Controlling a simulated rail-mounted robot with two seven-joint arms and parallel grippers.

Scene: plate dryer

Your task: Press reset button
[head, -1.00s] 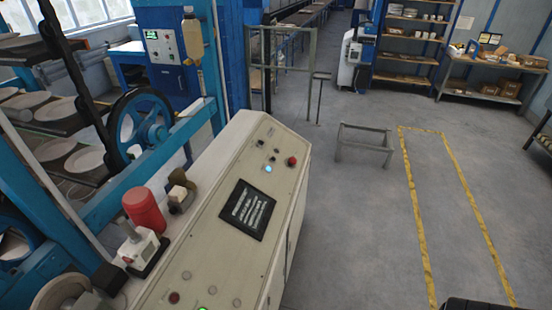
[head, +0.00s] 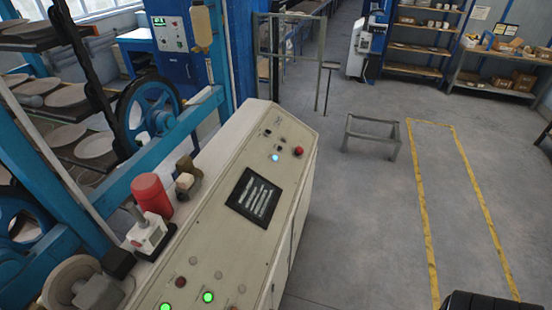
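The control panel (head: 215,235) is a beige sloped console with a dark screen (head: 254,196) in its middle. Near its far end a blue-lit button (head: 275,158) glows, with a red mushroom button (head: 298,151) to its right. At the near end are a dark red button (head: 180,282), two green-lit buttons (head: 208,297) and several unlit pale ones. I cannot read any label, so I cannot tell which button is the reset. Neither gripper shows in the head view.
A red cylinder (head: 151,193) and a white-grey device (head: 147,236) sit along the console's left edge. The blue dryer frame with a handwheel (head: 153,112) and plates stands left. A low metal stand (head: 372,133) is on the floor to the right.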

